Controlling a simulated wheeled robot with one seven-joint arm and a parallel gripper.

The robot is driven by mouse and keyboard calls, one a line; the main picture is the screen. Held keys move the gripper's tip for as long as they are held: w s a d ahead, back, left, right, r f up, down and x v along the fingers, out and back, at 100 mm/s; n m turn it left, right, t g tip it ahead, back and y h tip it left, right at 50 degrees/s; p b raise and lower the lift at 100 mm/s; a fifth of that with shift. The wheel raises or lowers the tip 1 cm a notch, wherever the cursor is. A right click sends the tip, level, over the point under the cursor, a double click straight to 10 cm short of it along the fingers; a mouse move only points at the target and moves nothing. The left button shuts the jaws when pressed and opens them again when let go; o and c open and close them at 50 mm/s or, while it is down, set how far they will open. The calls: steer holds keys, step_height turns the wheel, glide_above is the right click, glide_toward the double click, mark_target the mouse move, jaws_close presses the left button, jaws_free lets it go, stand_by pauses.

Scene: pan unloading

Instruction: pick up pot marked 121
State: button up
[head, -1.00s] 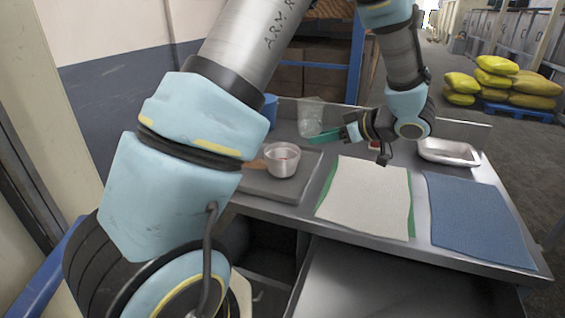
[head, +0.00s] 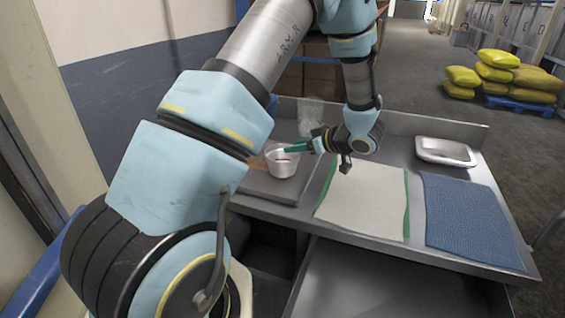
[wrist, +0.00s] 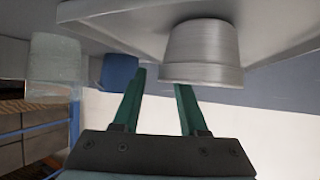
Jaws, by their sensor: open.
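A small silver pot (head: 283,168) stands upright on a grey board at the left of the table. A brown handle (head: 257,163) appears at its left side, partly behind my arm. No marking is readable on it. My gripper (head: 289,149) has green fingers, open and empty, and reaches from the right to the pot's upper edge in the head view. In the wrist view, which looks inverted, the pot (wrist: 200,50) is close beyond the right finger of my gripper (wrist: 160,78). I cannot tell whether they touch.
A clear container (head: 311,113) stands behind the pot. A blue cup (wrist: 118,72) is also near in the wrist view. A white cloth (head: 362,200), a blue mat (head: 470,220) and an empty metal tray (head: 446,151) lie to the right.

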jaws_close()
stand_by(0.6)
